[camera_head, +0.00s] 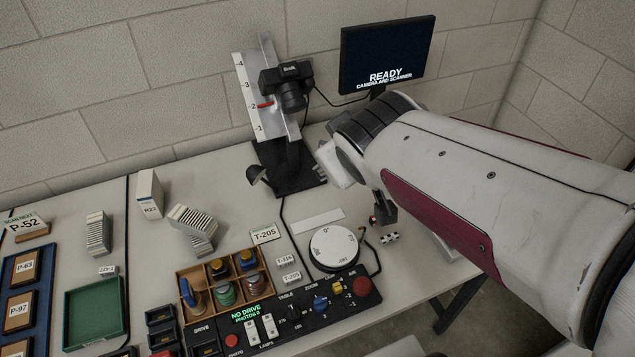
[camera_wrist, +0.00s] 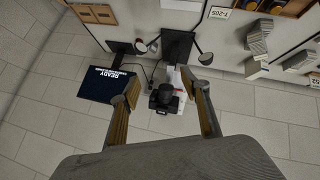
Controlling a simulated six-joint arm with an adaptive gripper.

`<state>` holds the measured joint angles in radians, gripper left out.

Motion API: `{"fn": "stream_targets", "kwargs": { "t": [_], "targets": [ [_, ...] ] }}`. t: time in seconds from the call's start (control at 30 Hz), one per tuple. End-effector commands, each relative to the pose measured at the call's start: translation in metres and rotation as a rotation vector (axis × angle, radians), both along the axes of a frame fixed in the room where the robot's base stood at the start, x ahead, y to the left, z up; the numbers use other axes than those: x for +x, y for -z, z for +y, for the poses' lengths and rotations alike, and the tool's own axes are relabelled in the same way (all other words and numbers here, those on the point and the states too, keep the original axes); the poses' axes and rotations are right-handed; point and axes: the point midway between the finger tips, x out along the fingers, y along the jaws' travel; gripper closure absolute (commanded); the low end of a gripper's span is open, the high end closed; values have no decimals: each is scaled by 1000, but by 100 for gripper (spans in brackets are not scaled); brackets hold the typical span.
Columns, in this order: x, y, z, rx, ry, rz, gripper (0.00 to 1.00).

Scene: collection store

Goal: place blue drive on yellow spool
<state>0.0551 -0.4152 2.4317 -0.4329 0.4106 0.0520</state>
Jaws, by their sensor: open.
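A wooden sectioned tray (camera_head: 179,276) holds several small round items. A blue item (camera_head: 194,299) sits in its front-left section and looks like the blue drive, though I cannot be sure at this size. An item with a yellow part (camera_head: 217,268) sits in the back middle section; I cannot tell whether it is the yellow spool. My gripper (camera_wrist: 161,84) is open and empty in the wrist view, its two fingers wide apart. In the head view it is mostly hidden by my arm, far to the right of the tray and apart from it.
A control panel (camera_head: 285,329) stands at the desk's front, with a round white turntable (camera_head: 334,247) behind it. A camera (camera_head: 287,87) on a stand and a monitor (camera_head: 388,55) are at the back. A green tray (camera_head: 95,312) lies left. Free desk shows behind the wooden tray.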

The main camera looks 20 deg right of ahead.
Motion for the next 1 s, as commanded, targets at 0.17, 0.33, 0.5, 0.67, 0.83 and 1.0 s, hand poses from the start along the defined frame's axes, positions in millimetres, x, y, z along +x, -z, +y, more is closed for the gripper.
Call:
{"fn": "stream_targets", "kwargs": {
  "t": [0.17,0.33,0.5,0.67,0.83,1.0],
  "targets": [
    [-48,1,12,98,75,54,54],
    [-93,7,32,204,117,120,54],
    [-129,12,52,293,132,178,54],
    [-146,15,63,337,132,209,54],
    [-149,16,66,346,132,216,54],
    [-149,16,65,345,133,216,54]
  ]
}}
